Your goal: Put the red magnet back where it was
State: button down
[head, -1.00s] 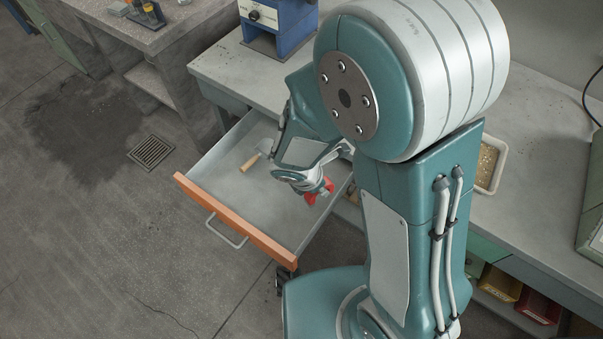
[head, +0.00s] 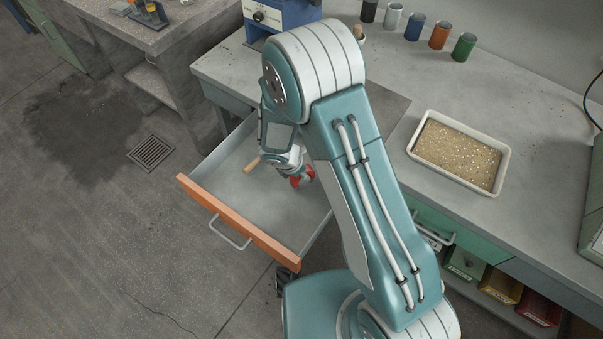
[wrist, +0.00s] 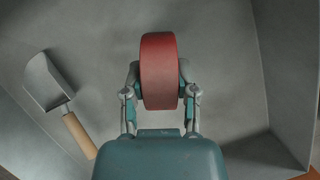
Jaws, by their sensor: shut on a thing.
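The red magnet (wrist: 159,70) is a thick red disc, seen nearly edge-on in the wrist view. My gripper (wrist: 160,88) is shut on it, one finger on each side. In the head view the red magnet (head: 302,177) shows below my gripper (head: 298,172), over the open drawer (head: 228,232) with the orange front. The wrist view shows the drawer's grey floor and walls around it. I cannot tell whether the magnet touches the drawer floor. My arm hides part of the drawer.
A scoop with a wooden handle (head: 252,165) lies in the drawer, left of the magnet; it also shows in the wrist view (wrist: 62,105). On the bench (head: 540,140) stand a tray of granular material (head: 408,150), several coloured cans (head: 439,36) and a blue machine (head: 273,18).

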jog(key=shift+d+f, duration=0.25)
jog(key=shift+f, duration=0.25)
jog(key=shift+d, duration=0.3)
jog(key=shift+a+f, duration=0.15)
jog(key=shift+c, duration=1.9)
grip_release()
jog(key=shift+a, duration=0.35)
jog(key=shift+d, duration=0.1)
jog(key=shift+d, duration=0.2)
jog(key=v, duration=1.2)
